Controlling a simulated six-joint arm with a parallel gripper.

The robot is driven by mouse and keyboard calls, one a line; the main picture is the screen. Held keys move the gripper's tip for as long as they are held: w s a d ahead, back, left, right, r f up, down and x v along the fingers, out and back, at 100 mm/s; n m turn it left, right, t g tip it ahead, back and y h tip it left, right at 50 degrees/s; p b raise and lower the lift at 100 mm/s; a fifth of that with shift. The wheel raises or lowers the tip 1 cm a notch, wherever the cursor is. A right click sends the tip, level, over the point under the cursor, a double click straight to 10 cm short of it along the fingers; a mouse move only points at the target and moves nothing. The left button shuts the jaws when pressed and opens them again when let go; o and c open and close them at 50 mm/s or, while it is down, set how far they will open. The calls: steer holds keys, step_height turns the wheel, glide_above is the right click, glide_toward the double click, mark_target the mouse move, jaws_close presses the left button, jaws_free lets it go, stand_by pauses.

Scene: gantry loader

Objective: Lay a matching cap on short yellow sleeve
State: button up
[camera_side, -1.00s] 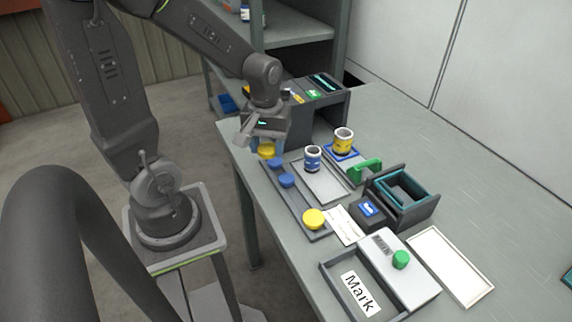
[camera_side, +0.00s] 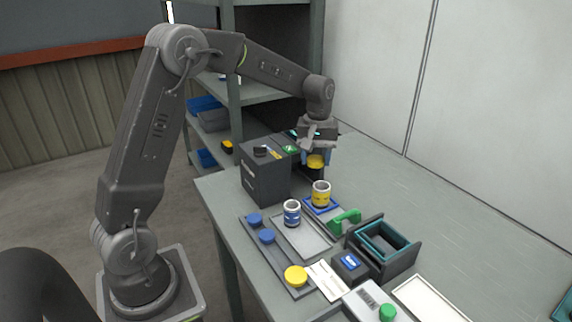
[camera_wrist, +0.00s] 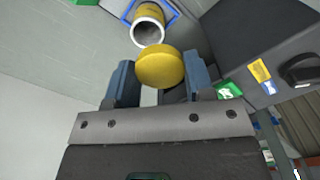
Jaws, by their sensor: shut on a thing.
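My gripper (camera_side: 316,157) is shut on a yellow cap (camera_side: 315,162), held between blue fingers above the table. In the wrist view the cap (camera_wrist: 159,68) sits at the fingertips. The yellow sleeve (camera_side: 321,197), with a white rim, stands upright on a blue-edged pad (camera_side: 309,208). It is below the held cap in the side view, with a gap between them. The sleeve (camera_wrist: 149,22) shows its open mouth in the wrist view, just beyond the cap. A second yellow cap (camera_side: 296,276) and two blue caps (camera_side: 267,236) lie on a long grey tray (camera_side: 280,261).
A blue sleeve (camera_side: 292,216) stands on a light tray (camera_side: 312,243) beside the yellow one. A dark box (camera_side: 265,181) stands close behind and left of the sleeves. A green object (camera_side: 345,220) and a dark teal-lined bin (camera_side: 396,257) are to the right. The far right table is clear.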

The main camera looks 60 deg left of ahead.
steer(key=shift+w+d+f, duration=0.15)
steer(key=shift+w, duration=0.4)
steer(key=shift+w+d+f, duration=0.1)
steer(key=shift+w+d, duration=0.05)
steer(key=shift+w, duration=0.4)
steer(key=shift+f, duration=2.65)
steer(key=shift+f, duration=0.35)
steer(key=o, duration=1.3)
steer(key=shift+r, duration=3)
